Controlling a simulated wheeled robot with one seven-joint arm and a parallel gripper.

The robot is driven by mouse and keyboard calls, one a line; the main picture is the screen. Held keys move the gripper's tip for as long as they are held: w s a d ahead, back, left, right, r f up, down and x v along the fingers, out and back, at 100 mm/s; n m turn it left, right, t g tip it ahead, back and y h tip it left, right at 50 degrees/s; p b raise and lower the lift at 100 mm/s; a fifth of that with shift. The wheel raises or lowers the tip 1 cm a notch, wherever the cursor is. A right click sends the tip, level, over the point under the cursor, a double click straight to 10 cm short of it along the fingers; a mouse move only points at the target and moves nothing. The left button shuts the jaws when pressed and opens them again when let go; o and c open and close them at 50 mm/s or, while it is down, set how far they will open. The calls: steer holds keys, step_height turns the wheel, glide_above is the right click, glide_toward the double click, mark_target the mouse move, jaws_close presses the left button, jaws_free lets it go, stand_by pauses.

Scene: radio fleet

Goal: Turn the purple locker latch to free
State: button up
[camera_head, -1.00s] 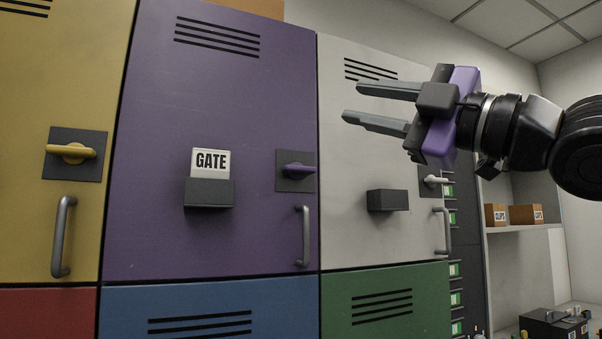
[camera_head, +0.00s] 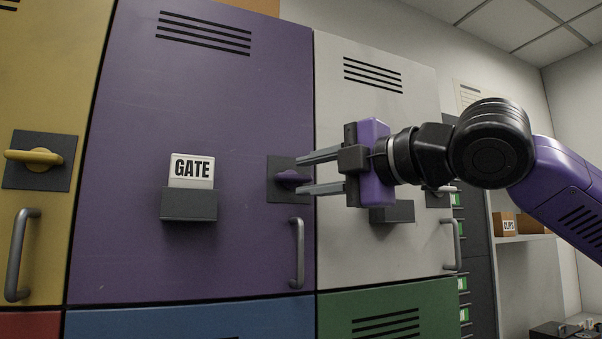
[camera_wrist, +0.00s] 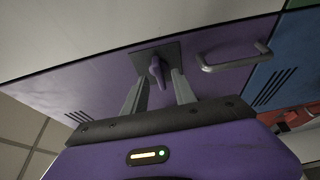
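The purple locker (camera_head: 120,130) has a purple latch (camera_head: 291,178) on a dark square plate near its right edge. The latch handle looks roughly horizontal in the head view. My gripper (camera_head: 303,174) is open at the latch, one finger above the handle and one below it. In the wrist view the latch (camera_wrist: 157,72) lies between the tips of my gripper (camera_wrist: 158,85), with gaps on both sides. I cannot tell whether either finger touches it.
A grey handle (camera_head: 297,253) hangs below the latch. A holder with a GATE card (camera_head: 191,171) sits on the purple door. A yellow locker (camera_head: 50,100) is at left and a white locker (camera_head: 385,120) at right, behind my gripper.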

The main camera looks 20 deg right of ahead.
mark_target(294, 178)
steer(key=shift+x, duration=1.2)
jaws_close()
